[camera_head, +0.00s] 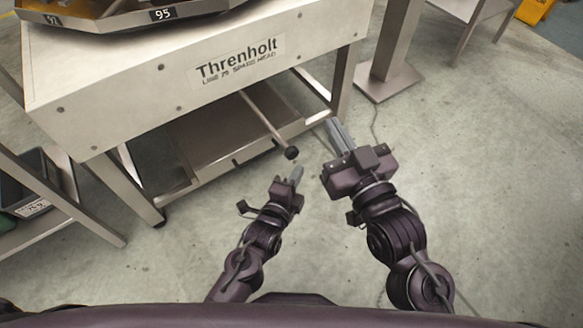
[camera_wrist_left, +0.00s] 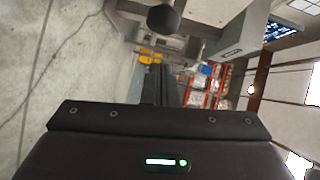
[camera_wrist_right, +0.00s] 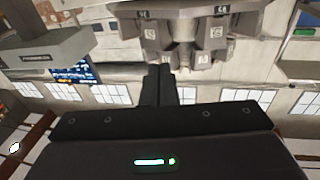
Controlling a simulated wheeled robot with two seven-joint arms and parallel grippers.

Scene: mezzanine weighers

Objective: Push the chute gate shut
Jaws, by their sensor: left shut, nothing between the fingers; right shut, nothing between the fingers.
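A thin metal lever (camera_head: 265,118) with a black ball knob (camera_head: 291,153) slants out from under the pale Threnholt cabinet (camera_head: 120,95). The chute gate itself cannot be made out clearly. My left gripper (camera_head: 297,172) is shut and empty, with its fingertips just below the knob in the head view. The knob (camera_wrist_left: 163,19) also shows beyond the fingers in the left wrist view, apart from them as far as I can tell. My right gripper (camera_head: 333,123) is shut and empty, to the right of the knob. The right wrist view shows its closed fingers (camera_wrist_right: 165,85).
A low metal shelf or tray (camera_head: 215,130) lies under the cabinet between its legs. A steel column on a square base plate (camera_head: 388,83) stands at the upper right. A side frame with a dark bin (camera_head: 30,180) is at the left. The floor at the right is open.

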